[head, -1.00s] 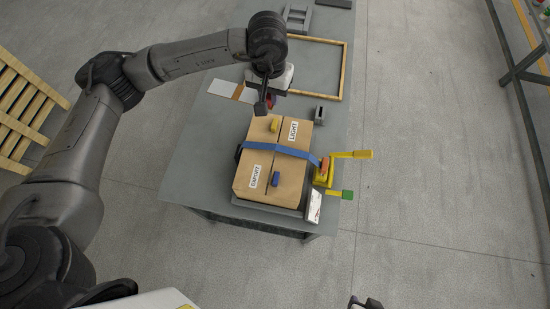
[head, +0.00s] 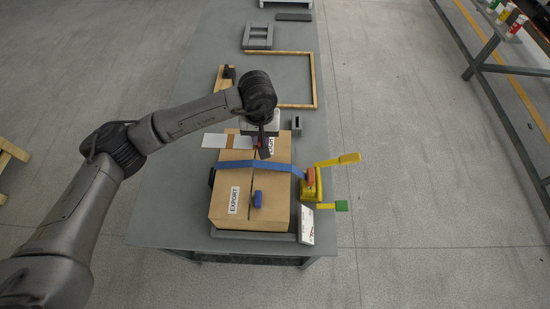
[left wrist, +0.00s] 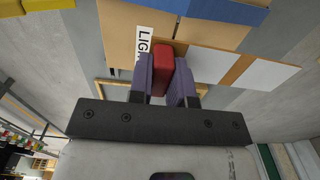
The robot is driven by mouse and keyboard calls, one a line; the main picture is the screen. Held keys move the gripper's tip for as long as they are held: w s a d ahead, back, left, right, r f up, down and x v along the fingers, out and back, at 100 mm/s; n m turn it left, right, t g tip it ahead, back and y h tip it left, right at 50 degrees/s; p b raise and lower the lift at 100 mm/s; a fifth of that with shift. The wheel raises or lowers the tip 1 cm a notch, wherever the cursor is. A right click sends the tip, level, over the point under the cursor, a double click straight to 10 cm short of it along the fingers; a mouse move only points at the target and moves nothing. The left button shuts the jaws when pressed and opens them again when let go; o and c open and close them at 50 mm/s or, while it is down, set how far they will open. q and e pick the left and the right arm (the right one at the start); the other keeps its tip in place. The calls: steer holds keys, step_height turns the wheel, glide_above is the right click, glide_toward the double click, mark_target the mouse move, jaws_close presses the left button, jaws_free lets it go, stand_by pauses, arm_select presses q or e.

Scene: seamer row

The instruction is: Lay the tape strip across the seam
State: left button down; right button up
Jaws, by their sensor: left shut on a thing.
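The tape strip (head: 229,142), white at its ends with a brown band in the middle, shows just left of my left gripper (head: 264,152) over the box's far end. My left gripper is shut on a red grip block, which shows between its fingers in the left wrist view (left wrist: 162,70). The strip (left wrist: 262,74) runs out to the right behind the fingers there. The carton (head: 228,184) lies on the bench with its seam (head: 253,182) running front to back. Whether the strip touches the carton, I cannot tell. My right gripper is not in view.
A blue strap (head: 238,164) crosses the carton to a yellow clamp (head: 311,188) at its right. A wooden frame (head: 314,83) lies behind on the bench (head: 165,215).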

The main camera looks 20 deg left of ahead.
arm_select(q)
glide_above(278, 164)
step_height(278, 164, down, 3)
steer(key=shift+f, duration=2.1)
steer(key=shift+f, duration=0.25)
steer(key=c, duration=1.1)
jaws_free()
steer(key=shift+r, duration=0.1)
steer(key=shift+o, duration=0.2)
step_height(278, 164, up, 12)
steer(key=shift+r, duration=0.2)
